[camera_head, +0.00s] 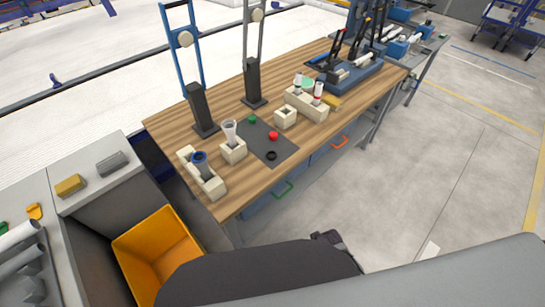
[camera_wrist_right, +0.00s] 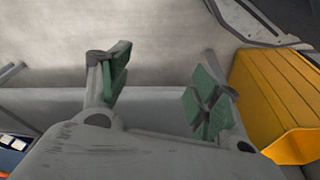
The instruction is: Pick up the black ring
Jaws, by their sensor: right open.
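The black ring (camera_head: 272,155) lies on the dark grey mat (camera_head: 284,148) near the front edge of the wooden table in the head view. A red round piece (camera_head: 273,135) and a green round piece (camera_head: 252,119) sit behind it on the same mat. My right gripper (camera_wrist_right: 162,85) shows in the right wrist view, with its green-padded fingers spread apart and nothing between them. No ring shows in that view; the gripper is away from it, over grey floor and beside a yellow bin. My left gripper is not seen in either view.
Beige holders with upright pipes stand left (camera_head: 233,150) and right (camera_head: 306,104) of the mat, and a small empty block (camera_head: 285,117) stands by it. Two tall tool stands rise behind. The yellow bin (camera_head: 158,250) stands at lower left; it also shows in the wrist view (camera_wrist_right: 268,95).

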